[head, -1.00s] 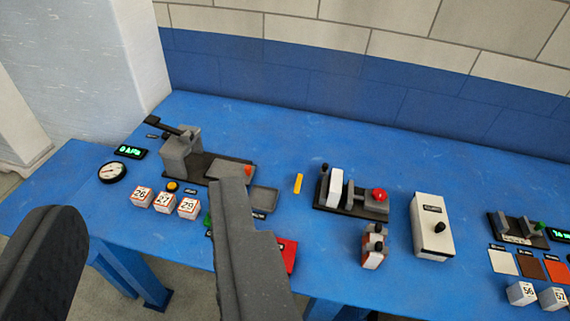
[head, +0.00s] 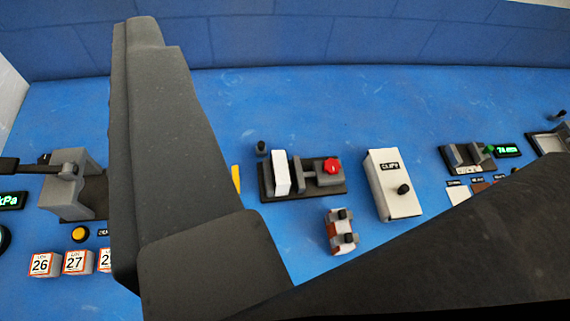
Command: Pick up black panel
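I cannot make out a black panel in the head view. A large dark grey part of my arm or gripper (head: 165,150) stands across the left of the view and hides the bench behind it. Another dark part of mine covers the lower right. I cannot make out two fingertips or whether they are apart, and no held object shows. At the right, partly covered small panels lie on the bench, a white one (head: 458,193) and a brown one (head: 480,187).
A small orange-white block (head: 338,238) lies in front. Cubes 26 (head: 43,264) and 27 (head: 78,262) and a grey lever press (head: 75,190) stand left. The blue bench (head: 330,100) is bare behind.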

